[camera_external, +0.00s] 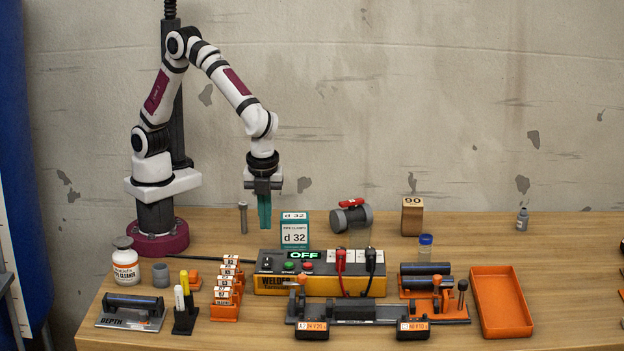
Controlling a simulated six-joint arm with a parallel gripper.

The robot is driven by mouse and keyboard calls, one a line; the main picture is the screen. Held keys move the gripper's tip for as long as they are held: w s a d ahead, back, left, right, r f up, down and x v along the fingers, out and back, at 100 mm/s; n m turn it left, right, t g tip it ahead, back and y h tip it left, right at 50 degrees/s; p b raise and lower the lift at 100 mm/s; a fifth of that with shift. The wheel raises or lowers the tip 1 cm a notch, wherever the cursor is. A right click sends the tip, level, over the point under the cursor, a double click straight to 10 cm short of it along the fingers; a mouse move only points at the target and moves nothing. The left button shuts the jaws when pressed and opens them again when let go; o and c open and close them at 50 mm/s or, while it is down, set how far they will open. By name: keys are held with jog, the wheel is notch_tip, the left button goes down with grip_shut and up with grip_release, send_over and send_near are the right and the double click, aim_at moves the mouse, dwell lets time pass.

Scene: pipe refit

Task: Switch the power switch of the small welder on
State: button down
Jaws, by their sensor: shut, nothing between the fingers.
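The small welder (267,284) is a low yellow and black box near the middle of the bench. Its lit green display (304,255) reads OFF. A green button (289,266) and a red button (308,266) sit on its top below the display. Red and black plugs with leads stand in its right part. Which part is the power switch, I cannot tell at this size. My gripper (264,226) points down behind the welder and to its left, apart from it. Its teal fingers are shut and empty.
A d 32 sign (295,236) stands behind the welder, just right of my gripper. An orange rack (226,300) is left of the welder. A clamp fixture (350,311) lies in front. A valve (351,216) and orange tray (501,301) are to the right.

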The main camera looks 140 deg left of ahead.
aim_at(267, 259)
jog(key=f, duration=0.8)
jog(key=shift+s+a, duration=0.4)
jog(key=shift+f, duration=0.2)
jog(key=shift+w+d+r, duration=0.15)
jog(key=shift+w+d, duration=0.35)
jog(key=shift+d, duration=0.05)
notch_tip(267, 259, up, 14)
jog(key=w+d, duration=0.1)
jog(key=shift+w+d, duration=0.15)
jog(key=shift+w, duration=0.05)
